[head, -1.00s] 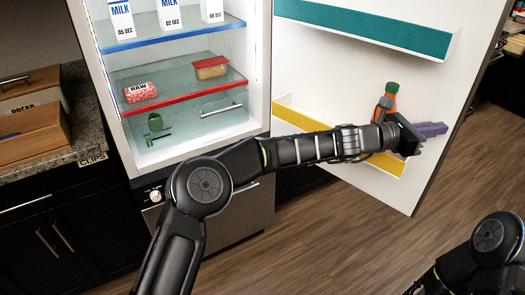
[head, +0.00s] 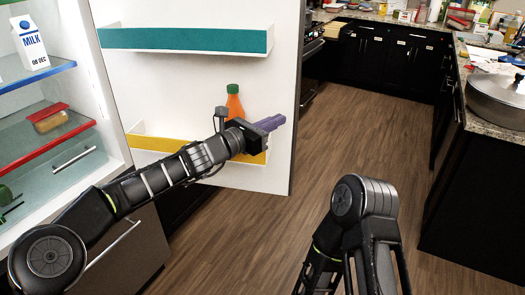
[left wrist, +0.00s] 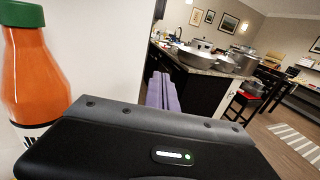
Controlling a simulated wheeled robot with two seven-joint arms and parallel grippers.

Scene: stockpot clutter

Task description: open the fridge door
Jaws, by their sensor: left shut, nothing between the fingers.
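The fridge door (head: 200,90) stands wide open, its white inner face with a teal shelf (head: 185,40) and a yellow shelf (head: 150,142) toward me. The open fridge body (head: 112,130) is at the left. My left gripper (head: 270,123) is in front of the door's inner face, near its free edge. Its purple fingers are shut and empty, and also show in the left wrist view (left wrist: 163,92). I cannot tell whether it touches the door. An orange bottle (head: 234,105) with a green cap stands in the yellow shelf, just behind the gripper. My right gripper is out of view.
A milk carton (head: 30,45) and a food container (head: 50,122) sit on the fridge shelves. At the right is a counter with a large pot (head: 497,100). Wooden floor (head: 375,130) lies clear between the door and the counter.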

